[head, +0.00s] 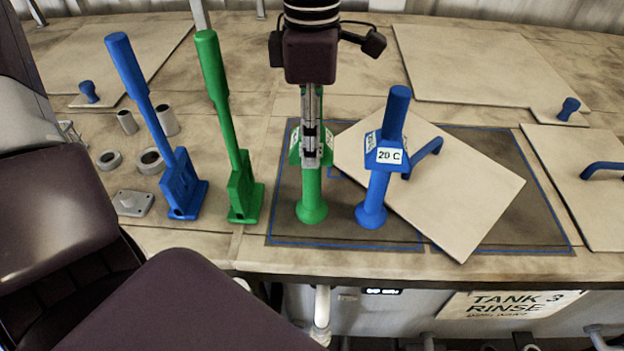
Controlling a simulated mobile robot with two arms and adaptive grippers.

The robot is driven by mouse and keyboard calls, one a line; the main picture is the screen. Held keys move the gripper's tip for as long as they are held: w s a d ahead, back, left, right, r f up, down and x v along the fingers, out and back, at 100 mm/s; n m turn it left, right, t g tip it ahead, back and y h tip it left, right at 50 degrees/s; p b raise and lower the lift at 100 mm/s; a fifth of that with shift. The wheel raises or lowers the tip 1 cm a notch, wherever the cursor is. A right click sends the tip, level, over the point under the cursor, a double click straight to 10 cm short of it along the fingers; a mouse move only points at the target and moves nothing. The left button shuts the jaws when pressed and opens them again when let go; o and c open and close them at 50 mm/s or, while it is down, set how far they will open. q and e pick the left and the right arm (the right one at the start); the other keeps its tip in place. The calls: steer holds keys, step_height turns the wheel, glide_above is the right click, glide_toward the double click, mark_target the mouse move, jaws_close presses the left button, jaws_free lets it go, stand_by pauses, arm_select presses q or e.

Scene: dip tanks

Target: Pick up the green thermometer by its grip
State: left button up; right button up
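The green thermometer (311,195) stands upright on the bench in the head view, with a round foot and a collar with white labels. Its upper grip is mostly hidden behind my gripper, with thin green edges showing beside it. My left gripper (311,158) points straight down from the top of the view, lined up with the grip, its fingertips at collar height. The fingers are seen edge-on, so I cannot tell whether they are closed on the grip. My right gripper is not in view.
A blue thermometer (371,197) labelled 20 C stands close on the right, before a tilted lid (455,205) with a blue handle. Green (242,190) and blue (178,187) levers stand left. Metal rings and cylinders (151,160) lie further left.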

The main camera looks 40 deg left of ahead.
arm_select(q)
jaws_close()
steer(key=shift+w+r, duration=0.1)
steer(key=shift+r, duration=0.05)
